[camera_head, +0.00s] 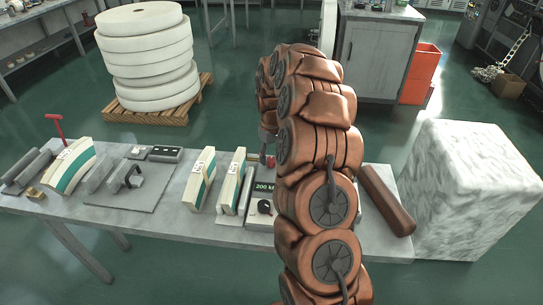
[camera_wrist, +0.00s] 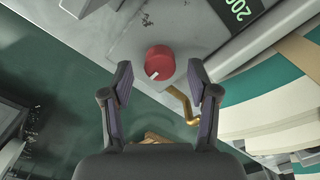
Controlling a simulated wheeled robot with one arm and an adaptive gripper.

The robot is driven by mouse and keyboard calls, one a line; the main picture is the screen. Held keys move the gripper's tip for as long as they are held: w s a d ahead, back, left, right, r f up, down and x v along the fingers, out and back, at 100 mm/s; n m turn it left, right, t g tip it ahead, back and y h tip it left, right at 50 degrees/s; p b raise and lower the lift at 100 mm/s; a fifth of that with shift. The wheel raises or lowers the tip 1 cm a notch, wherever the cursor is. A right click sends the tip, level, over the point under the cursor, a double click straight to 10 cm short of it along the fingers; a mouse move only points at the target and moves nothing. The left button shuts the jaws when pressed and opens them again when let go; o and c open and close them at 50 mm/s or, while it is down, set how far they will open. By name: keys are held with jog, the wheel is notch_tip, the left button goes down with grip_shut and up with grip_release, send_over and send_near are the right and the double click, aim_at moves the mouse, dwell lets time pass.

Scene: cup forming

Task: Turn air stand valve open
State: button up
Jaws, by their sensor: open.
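The air stand valve is a round red knob (camera_wrist: 160,61) with a white mark at its lower left, on a grey plate (camera_wrist: 202,22). A bent brass pipe (camera_wrist: 181,101) comes out beside it. My gripper (camera_wrist: 160,78) is open, its dark finger pads left and right of the knob in the wrist view, apart from it. Whether the tips reach the knob's depth I cannot tell. In the head view a little red of the knob (camera_head: 270,161) shows beside my arm, which hides most of the stand and gripper. A green "200" display (camera_head: 264,187) shows on the stand.
The grey table (camera_head: 150,212) carries cream-and-green blocks (camera_head: 202,180), a clamp plate (camera_head: 118,192) and a brown cylinder (camera_head: 387,200). A white marbled block (camera_head: 470,190) stands at its right end. Stacked white discs (camera_head: 148,60) sit on a pallet behind.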

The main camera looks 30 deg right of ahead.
jog(key=shift+f, duration=0.75)
jog(key=shift+c, duration=0.2)
grip_shut()
